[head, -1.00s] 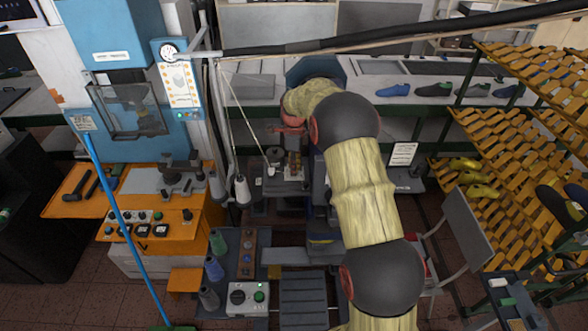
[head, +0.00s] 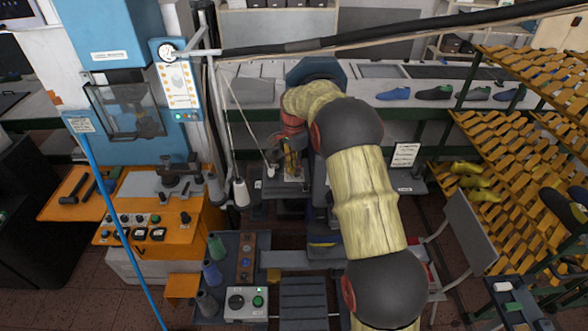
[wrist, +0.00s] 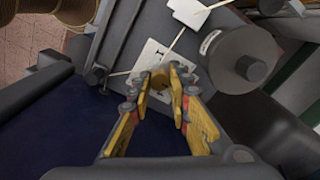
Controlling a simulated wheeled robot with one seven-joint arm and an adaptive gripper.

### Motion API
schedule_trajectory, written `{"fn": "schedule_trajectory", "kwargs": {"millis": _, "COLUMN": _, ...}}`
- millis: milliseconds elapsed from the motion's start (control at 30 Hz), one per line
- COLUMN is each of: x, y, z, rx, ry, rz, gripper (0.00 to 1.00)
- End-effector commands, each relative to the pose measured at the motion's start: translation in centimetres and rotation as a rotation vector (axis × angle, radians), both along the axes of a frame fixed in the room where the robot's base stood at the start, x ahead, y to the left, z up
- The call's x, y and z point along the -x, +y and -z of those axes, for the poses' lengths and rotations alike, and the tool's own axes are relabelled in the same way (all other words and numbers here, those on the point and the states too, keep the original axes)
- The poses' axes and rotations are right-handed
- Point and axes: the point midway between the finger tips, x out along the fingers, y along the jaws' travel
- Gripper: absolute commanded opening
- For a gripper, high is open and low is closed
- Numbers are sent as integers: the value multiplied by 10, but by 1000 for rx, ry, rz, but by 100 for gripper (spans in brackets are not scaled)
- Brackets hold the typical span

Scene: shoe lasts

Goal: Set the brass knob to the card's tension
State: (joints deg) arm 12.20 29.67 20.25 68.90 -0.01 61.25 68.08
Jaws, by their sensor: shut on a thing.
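My gripper (wrist: 162,77) is shut at a white plate (wrist: 152,57) with dark marks, on the dark machine. In the head view my gripper (head: 292,165) is small, at the machine behind my arm. A white card (head: 404,154) with printed lines stands right of my arm; its text is too small to read.
A dark round machine part (wrist: 240,62) lies close to the right of my gripper. A pale thread (wrist: 172,42) crosses near the fingertips. A white thread cone (head: 241,192) stands left of the machine. A rack of lasts (head: 515,120) fills the right side.

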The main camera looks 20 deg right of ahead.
Motion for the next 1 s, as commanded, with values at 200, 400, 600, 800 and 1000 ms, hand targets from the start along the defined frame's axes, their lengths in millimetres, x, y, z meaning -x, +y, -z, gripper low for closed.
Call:
{"fn": "schedule_trajectory", "kwargs": {"millis": 200, "x": -2, "y": -1, "z": -3, "rx": 2, "ry": -7, "rz": -31, "gripper": 0}}
{"fn": "schedule_trajectory", "kwargs": {"millis": 400, "x": -2, "y": -1, "z": -3, "rx": 2, "ry": -7, "rz": -34, "gripper": 0}}
{"fn": "schedule_trajectory", "kwargs": {"millis": 600, "x": -2, "y": -1, "z": -3, "rx": 2, "ry": -7, "rz": -33, "gripper": 20}}
{"fn": "schedule_trajectory", "kwargs": {"millis": 800, "x": -2, "y": 0, "z": -2, "rx": 1, "ry": -5, "rz": -33, "gripper": 31}}
{"fn": "schedule_trajectory", "kwargs": {"millis": 1000, "x": -1, "y": 0, "z": -1, "rx": 0, "ry": -3, "rz": -33, "gripper": 37}}
